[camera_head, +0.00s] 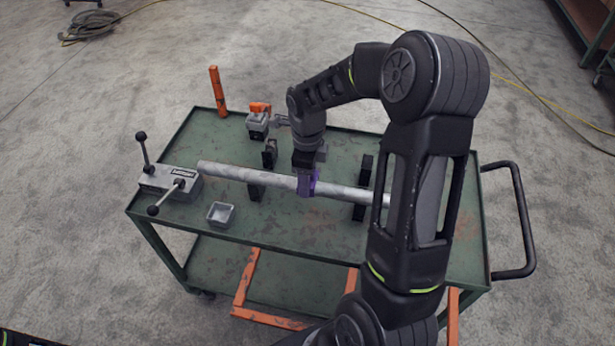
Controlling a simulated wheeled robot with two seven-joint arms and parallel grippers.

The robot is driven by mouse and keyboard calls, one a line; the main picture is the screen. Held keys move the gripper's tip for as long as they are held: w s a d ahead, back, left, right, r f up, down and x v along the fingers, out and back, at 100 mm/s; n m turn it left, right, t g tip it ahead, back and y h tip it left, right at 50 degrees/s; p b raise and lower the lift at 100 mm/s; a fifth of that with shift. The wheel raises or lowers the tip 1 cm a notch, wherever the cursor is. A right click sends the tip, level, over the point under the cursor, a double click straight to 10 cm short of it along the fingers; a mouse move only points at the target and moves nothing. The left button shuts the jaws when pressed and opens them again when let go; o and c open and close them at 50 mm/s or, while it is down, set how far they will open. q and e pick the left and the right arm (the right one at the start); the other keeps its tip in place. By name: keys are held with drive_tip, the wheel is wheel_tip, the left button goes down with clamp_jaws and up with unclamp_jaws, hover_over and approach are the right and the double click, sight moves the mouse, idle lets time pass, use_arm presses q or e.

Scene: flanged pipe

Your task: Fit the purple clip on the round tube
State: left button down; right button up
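The round tube (240,174) is a long grey pipe lying roughly level across dark supports on the green cart. The purple clip (306,185) is at the middle of the tube, directly below my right gripper (305,170). My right gripper points down and appears shut on the clip; the fingertips are small and partly hidden. The clip overlaps the tube in this view; I cannot tell whether it is seated around it or only touching it. My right arm hides the tube's right end. My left gripper is not in view.
The green cart top (300,228) has free room in front of the tube. A grey lever box (170,182) sits at the left, with a small grey tray (221,214) beside it. An orange-topped block (258,122) and an orange post (217,90) stand at the back.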

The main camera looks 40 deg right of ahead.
drive_tip(key=shift+a, duration=0.1)
drive_tip(key=shift+f+b, duration=0.6)
drive_tip(key=shift+b, duration=0.05)
idle(0.4)
drive_tip(key=o, duration=1.5)
wheel_tip(320, 180, up, 8)
drive_tip(key=shift+f, duration=0.1)
